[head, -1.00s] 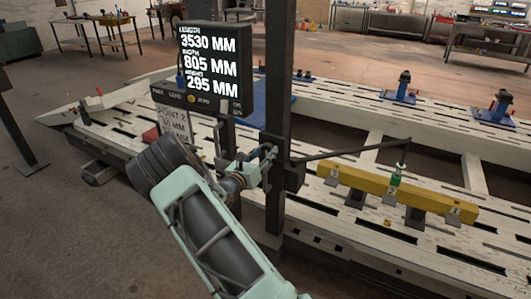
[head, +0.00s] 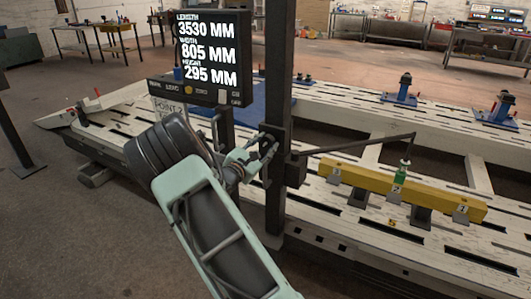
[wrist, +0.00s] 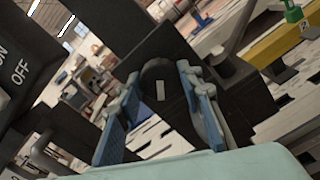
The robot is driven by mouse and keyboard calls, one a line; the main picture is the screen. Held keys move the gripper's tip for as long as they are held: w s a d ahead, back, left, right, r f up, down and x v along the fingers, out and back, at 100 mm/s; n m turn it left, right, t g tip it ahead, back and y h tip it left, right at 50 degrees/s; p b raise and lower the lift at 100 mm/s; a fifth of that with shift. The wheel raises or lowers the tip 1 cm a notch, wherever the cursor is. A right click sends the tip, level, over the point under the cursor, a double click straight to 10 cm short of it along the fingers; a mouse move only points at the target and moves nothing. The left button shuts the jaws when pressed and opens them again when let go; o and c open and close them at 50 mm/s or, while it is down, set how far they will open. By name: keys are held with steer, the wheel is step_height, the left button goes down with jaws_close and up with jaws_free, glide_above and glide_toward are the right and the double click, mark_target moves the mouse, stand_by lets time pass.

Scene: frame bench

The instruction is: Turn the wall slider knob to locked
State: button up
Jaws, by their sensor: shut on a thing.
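The wall slider knob (wrist: 153,72) is a dark round knob with a pale mark on its face, on a black block of the slider. In the wrist view, the blue-padded fingers of my gripper (wrist: 158,78) lie on either side of it, shut on it. The pale mark stands nearly upright in that view. In the head view, my gripper (head: 268,145) reaches the slider carriage (head: 296,172) on the dark upright post (head: 281,90). The knob itself is hidden there by the fingers. I see no readable locked marking.
A measurement display (head: 208,50) reading 3530, 805 and 295 MM hangs left of the post, close above my arm. A thin rod (head: 350,149) runs right from the carriage to a green-tipped probe (head: 401,175) at a yellow bar (head: 365,183). A white slotted bench (head: 330,215) lies beneath.

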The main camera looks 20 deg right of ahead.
steer(key=m+b, duration=0.3)
steer(key=b, duration=0.2)
steer(key=f+m+b, duration=0.1)
steer(key=m+b, duration=0.2)
steer(key=b, duration=0.1)
steer(key=shift+b, duration=0.4)
steer(key=m+b, duration=0.2)
steer(key=b, duration=0.3)
steer(key=shift+r+m, duration=0.1)
steer(key=shift+m, duration=0.3)
steer(key=shift+r+m+b, duration=0.15)
steer(key=shift+m+b, duration=0.45)
steer(key=shift+b, duration=0.4)
steer(key=shift+r+m+b, duration=0.1)
steer(key=shift+m+b, duration=0.2)
steer(key=shift+b, duration=0.05)
steer(key=o, duration=1.1)
steer(key=shift+r, duration=0.1)
steer(key=v, duration=1.2)
steer(key=shift+s, duration=0.1)
